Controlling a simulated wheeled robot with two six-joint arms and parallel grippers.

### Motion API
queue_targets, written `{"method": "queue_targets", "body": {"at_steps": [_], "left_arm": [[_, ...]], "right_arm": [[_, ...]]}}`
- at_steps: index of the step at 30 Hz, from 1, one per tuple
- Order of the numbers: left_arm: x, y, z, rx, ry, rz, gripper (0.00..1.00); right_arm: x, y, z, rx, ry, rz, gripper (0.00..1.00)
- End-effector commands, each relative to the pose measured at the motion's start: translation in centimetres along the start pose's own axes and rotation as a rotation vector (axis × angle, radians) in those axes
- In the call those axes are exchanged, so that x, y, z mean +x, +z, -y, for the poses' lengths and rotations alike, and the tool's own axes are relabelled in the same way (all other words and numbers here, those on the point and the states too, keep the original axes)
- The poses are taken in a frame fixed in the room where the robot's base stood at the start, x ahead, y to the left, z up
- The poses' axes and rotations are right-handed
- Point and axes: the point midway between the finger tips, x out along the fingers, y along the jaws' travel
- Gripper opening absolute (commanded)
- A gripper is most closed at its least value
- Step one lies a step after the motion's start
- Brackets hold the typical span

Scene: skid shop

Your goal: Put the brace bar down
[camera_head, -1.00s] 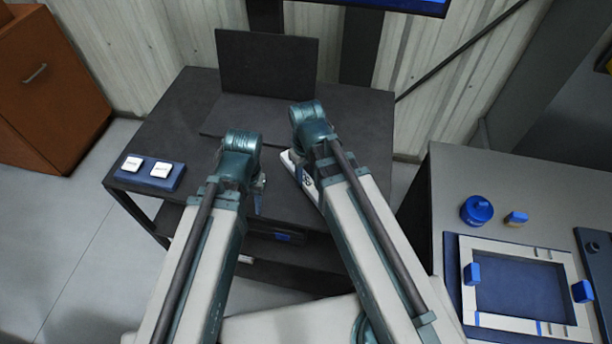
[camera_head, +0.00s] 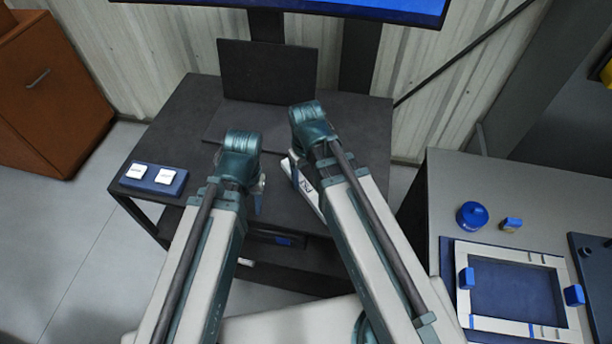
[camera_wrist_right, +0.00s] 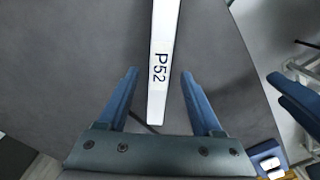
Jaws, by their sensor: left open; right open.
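The brace bar (camera_wrist_right: 160,50) is a long white bar marked "P52". In the right wrist view it runs over the dark table top, between the two blue fingers of my right gripper (camera_wrist_right: 159,73), with a gap on each side. In the head view part of the bar (camera_head: 309,189) shows beside my right arm, which hides the rest. It appears to lie on the dark table (camera_head: 345,125), but contact is not clear. My right gripper is open around it. My left gripper (camera_head: 260,199) is open and empty, to the left of the bar.
A blue block with two white labelled pads (camera_head: 154,179) sits at the table's left edge. A dark upright panel (camera_head: 268,70) stands at the back. On the grey bench at right are a white frame (camera_head: 515,325) and a blue round container (camera_head: 472,215). The table's left middle is clear.

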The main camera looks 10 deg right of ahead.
Motion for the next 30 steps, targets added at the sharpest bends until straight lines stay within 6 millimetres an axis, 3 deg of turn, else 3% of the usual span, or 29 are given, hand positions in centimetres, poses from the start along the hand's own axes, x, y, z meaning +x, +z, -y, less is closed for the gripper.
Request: {"method": "queue_targets", "body": {"at_steps": [1, 15, 25, 30], "left_arm": [[-1.5, 0.1, 0.1, 0.0, 0.0, 0.0, 0.47], [-8.2, 0.5, 0.8, 0.0, 0.001, 0.0, 0.47], [-9.0, 0.5, 0.8, -0.004, 0.001, 0.0, 0.47], [-9.0, 0.5, 0.8, -0.004, 0.001, 0.0, 0.47]], "right_arm": [[-1.5, 0.0, 0.0, 0.0, 0.0, 0.0, 0.67], [-8.2, 0.0, 0.0, 0.0, 0.0, 0.0, 0.67], [-9.1, 0.2, 0.3, 0.0, 0.002, 0.003, 0.67], [-9.1, 2.6, 3.9, 0.025, 0.046, 0.037, 0.67]]}}
